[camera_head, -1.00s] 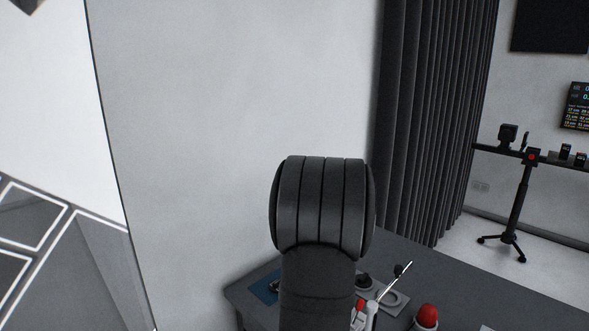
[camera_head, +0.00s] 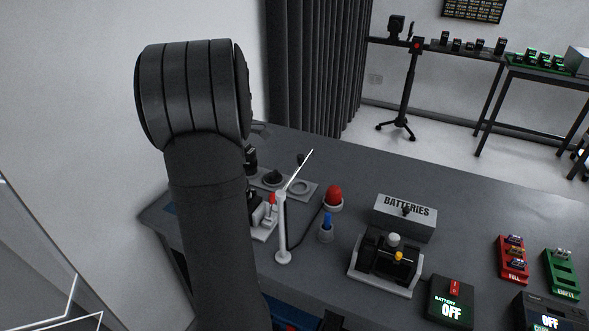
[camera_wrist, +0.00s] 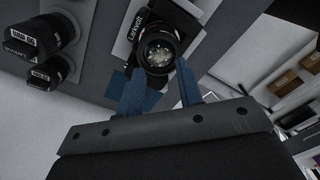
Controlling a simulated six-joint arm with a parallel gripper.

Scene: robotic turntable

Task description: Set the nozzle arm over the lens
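A white post (camera_head: 283,228) with a round foot and a thin slanted white rod stands on the dark table; it looks like the nozzle arm. A black tip sits near the rod's upper end. A round glass lens (camera_wrist: 158,52) on a black camera body marked "Larkvolt" shows in the wrist view, beyond my fingertips. My gripper (camera_wrist: 162,80) has two blue fingers spread apart with nothing held between them. The lens appears between and past the tips; I cannot tell the distance. My arm hides my gripper in the head view.
Right of the post are a red button (camera_head: 333,196), a blue-topped peg (camera_head: 326,228), a BATTERIES box (camera_head: 404,217) and a black device on a pale tray (camera_head: 353,280). A grey plate (camera_head: 318,190) lies behind. Two black cylinders (camera_wrist: 50,72) show in the wrist view.

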